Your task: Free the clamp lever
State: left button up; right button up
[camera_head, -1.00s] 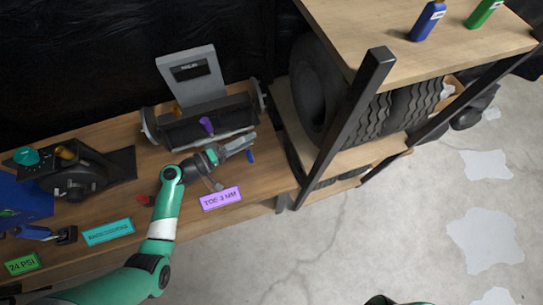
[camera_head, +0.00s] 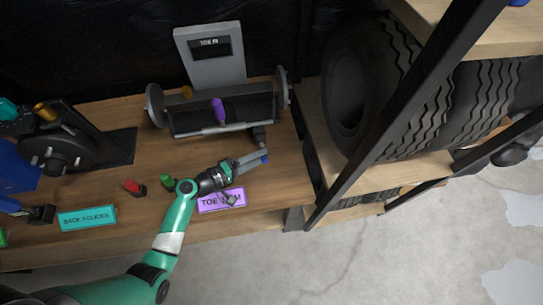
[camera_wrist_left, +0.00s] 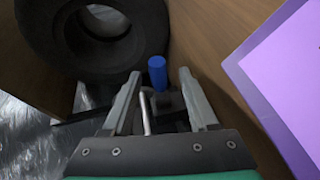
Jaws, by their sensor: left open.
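In the left wrist view the blue tip (camera_wrist_left: 157,72) lies between and slightly beyond the open fingers (camera_wrist_left: 158,93). A bent metal rod (camera_wrist_left: 146,112) and a dark block (camera_wrist_left: 170,103) show between them. Contact cannot be told. My right gripper is out of view.
A shelf post (camera_head: 400,110) and large tyres (camera_head: 350,80) stand on the right. A dark machine (camera_head: 62,150) stands at the left.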

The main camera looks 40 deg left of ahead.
pick_arm(q)
jog(key=b+x, duration=0.1)
jog(key=x, duration=0.4)
jog(key=shift+w, duration=0.3)
grip_shut()
dwell(1.0)
